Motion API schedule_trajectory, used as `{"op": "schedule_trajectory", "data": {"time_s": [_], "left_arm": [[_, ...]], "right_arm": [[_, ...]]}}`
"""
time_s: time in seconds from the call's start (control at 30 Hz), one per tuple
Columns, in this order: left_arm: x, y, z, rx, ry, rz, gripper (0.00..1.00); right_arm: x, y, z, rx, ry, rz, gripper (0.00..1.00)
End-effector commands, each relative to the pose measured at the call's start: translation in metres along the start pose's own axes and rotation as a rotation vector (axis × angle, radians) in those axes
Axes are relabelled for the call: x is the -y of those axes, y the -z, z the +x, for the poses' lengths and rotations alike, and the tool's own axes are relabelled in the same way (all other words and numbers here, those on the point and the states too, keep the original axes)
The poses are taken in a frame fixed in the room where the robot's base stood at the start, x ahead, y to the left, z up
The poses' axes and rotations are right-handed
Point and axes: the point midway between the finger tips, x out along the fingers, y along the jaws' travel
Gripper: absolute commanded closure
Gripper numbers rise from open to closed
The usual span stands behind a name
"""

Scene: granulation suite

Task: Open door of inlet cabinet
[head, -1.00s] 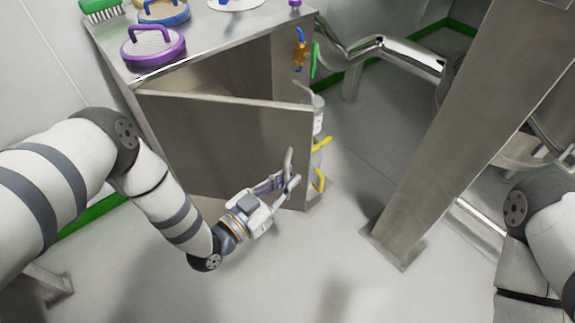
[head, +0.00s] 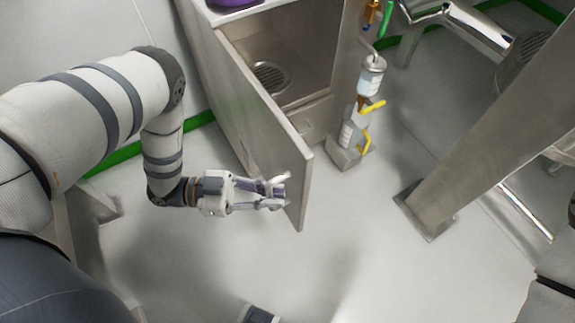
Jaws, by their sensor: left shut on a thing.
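The inlet cabinet (head: 345,60) stands at the top middle of the head view. Its door (head: 245,105) is hinged at the left and stands wide open, swung out towards me. Inside, a round drain-like grille (head: 271,77) and a low box shape (head: 309,118) show. My left gripper (head: 280,191) is at the free edge of the door, low down, shut on what looks like the door's handle. The fingers hide most of the handle. My right gripper is out of view.
Bottles with yellow handles (head: 362,125) sit in a holder on the cabinet's right side. A steel post (head: 470,150) stands to the right. Grey floor (head: 330,260) in front of the door is clear.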

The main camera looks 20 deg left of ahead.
Motion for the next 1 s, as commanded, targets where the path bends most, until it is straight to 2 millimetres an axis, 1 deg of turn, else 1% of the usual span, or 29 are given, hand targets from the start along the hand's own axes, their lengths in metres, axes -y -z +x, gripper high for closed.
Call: {"op": "schedule_trajectory", "data": {"time_s": [0.2, 0.6, 0.63, 0.7, 1.0], "left_arm": [[-0.0035, 0.0000, -0.0091, 0.000, -0.030, 0.002, 1.00], [-0.0039, -0.0001, -0.0102, 0.000, -0.033, 0.002, 1.00], [-0.0039, -0.0001, -0.0102, 0.000, -0.033, 0.002, 0.83], [-0.0039, -0.0002, -0.0101, 0.000, -0.033, 0.002, 0.69], [-0.0039, -0.0003, -0.0113, 0.001, -0.033, 0.002, 0.69]], "right_arm": [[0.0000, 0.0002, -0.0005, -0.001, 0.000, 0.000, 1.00], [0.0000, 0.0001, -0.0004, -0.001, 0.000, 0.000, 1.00], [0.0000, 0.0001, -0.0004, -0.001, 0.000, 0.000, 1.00], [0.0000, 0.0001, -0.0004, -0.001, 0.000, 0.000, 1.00], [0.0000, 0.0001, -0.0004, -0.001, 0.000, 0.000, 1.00]]}}
